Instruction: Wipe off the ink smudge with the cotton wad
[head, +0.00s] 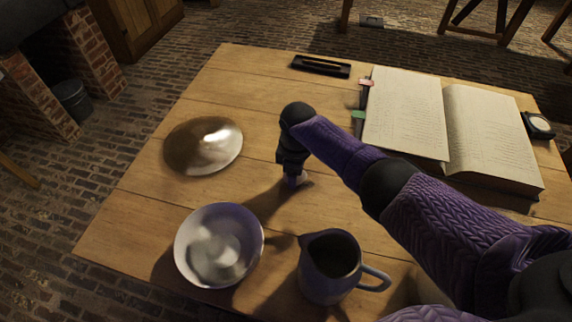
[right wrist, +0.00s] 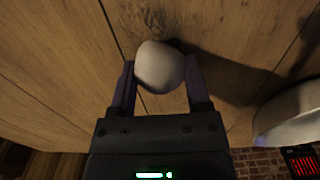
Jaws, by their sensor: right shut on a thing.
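My right gripper (head: 294,182) points down at the middle of the table, in front of the book. In the right wrist view its two fingers (right wrist: 160,88) are shut on the cotton wad (right wrist: 158,68), a round off-white ball. Only a pale bit of the wad (head: 303,178) shows in the head view, low by the tabletop; I cannot tell whether it touches the wood. A faint dark patch (right wrist: 156,17) lies on the wood just beyond the wad in the wrist view; I cannot tell whether it is the ink smudge or grain. My left gripper is out of view.
A white bowl (head: 190,245) and a grey jug (head: 315,280) stand at the table's near side. A shiny metal disc (head: 185,150) lies left. A black pen tray (head: 321,66), an open book (head: 403,115) and a small dark pad (head: 538,125) are farther back. Bare wood surrounds the gripper.

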